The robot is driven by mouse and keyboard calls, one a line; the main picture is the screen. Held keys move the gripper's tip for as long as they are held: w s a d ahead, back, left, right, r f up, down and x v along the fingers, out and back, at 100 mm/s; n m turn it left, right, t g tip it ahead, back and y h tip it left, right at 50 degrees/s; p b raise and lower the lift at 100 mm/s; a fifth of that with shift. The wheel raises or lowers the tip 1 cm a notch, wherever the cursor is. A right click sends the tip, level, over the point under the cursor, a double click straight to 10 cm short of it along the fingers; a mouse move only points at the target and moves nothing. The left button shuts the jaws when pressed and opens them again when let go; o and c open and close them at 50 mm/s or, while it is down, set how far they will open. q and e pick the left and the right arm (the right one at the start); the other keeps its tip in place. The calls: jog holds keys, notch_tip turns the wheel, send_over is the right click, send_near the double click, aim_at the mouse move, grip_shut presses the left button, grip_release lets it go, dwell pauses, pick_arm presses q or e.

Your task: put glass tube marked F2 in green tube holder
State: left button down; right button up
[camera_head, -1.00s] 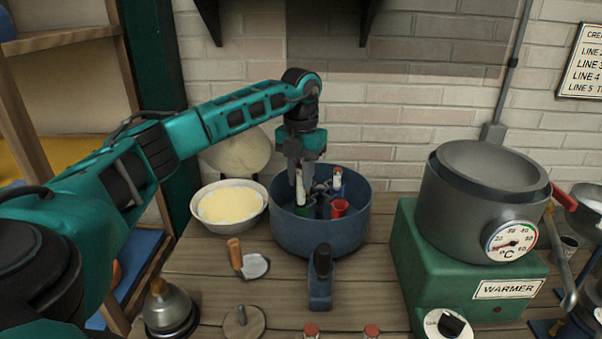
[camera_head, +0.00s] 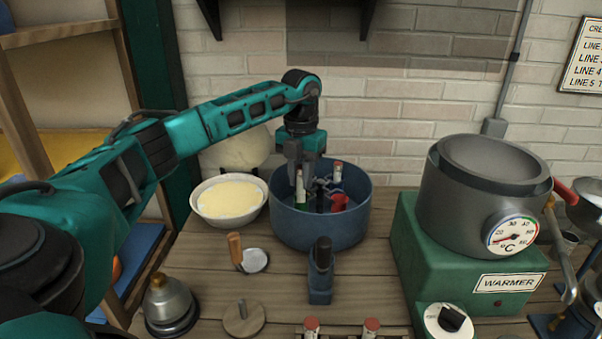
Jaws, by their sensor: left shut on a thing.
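My left gripper (camera_head: 299,178) reaches down over the left side of a round blue bowl (camera_head: 320,232). It is shut on a slim pale tube (camera_head: 300,190) with a reddish top. The tube is upright, with its lower end at the green tube holder (camera_head: 301,206) inside the bowl. I cannot tell how deep it sits, and its marking is too small to read. A red holder (camera_head: 339,202) is on the right inside the bowl, and another capped tube (camera_head: 337,173) stands behind it. My right gripper is not in view.
A white bowl of pale yellow stuff (camera_head: 228,202) stands left of the blue bowl. A green warmer (camera_head: 440,262) with a grey pot (camera_head: 480,190) stands at right. A wooden-handled tool (camera_head: 236,250) and two red-capped tubes (camera_head: 311,325) (camera_head: 371,326) are in front.

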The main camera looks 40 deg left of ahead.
aim_at(301, 187)
pick_arm(q)
jog(key=shift+f+b, duration=0.55)
jog(key=shift+f, duration=1.1)
dwell(0.4)
jog(key=c, duration=0.6)
grip_release()
jog(key=shift+o, duration=0.2)
jog(key=shift+r, duration=0.15)
jog(key=shift+r+p, duration=0.9)
jog(key=shift+r, duration=3.65)
